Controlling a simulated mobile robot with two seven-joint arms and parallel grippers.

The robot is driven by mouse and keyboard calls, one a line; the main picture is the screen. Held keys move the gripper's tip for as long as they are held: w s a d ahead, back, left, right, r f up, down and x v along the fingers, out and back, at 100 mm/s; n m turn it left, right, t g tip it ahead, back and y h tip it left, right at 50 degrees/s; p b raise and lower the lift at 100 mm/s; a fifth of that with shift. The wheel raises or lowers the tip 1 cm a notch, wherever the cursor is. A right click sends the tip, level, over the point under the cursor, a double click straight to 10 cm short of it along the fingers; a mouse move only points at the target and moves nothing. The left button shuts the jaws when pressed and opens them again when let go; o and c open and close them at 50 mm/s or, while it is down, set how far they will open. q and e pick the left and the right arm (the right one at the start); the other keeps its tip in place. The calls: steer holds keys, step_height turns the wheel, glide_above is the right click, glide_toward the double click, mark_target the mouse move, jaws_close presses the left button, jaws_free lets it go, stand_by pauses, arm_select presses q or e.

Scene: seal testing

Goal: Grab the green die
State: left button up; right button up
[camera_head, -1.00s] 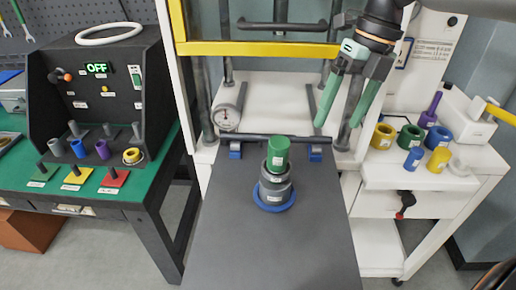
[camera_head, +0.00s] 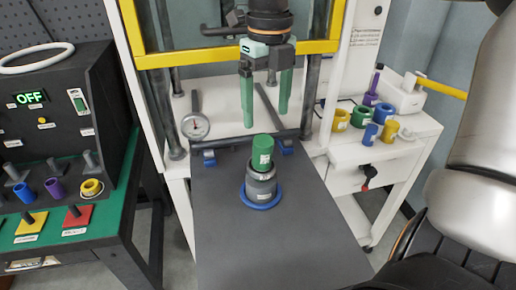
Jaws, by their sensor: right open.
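The green die (camera_head: 262,153) is a green cylinder with a small white label. It stands upright at the top of a grey cylinder (camera_head: 261,184), which has a blue ring (camera_head: 262,199) around its base, on the dark plate (camera_head: 230,240). My right gripper (camera_head: 265,112) points down with its two green fingers apart and empty. In the picture it is just above and behind the green die, not touching it as far as I can see. My left gripper is not in view.
A dial gauge (camera_head: 195,126) stands left of the die at the back of the plate. A yellow frame bar (camera_head: 180,57) crosses behind the gripper. A white cart (camera_head: 400,150) at right holds several coloured cylinders. A black control box (camera_head: 50,120) stands at left.

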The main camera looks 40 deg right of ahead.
mark_target(266, 138)
step_height(266, 138, down, 4)
steer(key=shift+f, duration=0.2)
steer(key=shift+w+a+f+p, duration=0.1)
steer(key=shift+a+f+p, duration=0.1)
steer(key=shift+f, duration=1.25)
steer(key=shift+w+a+f+p, duration=0.1)
steer(key=shift+a+f+p, duration=0.05)
steer(key=shift+f, duration=1.3)
jaws_close()
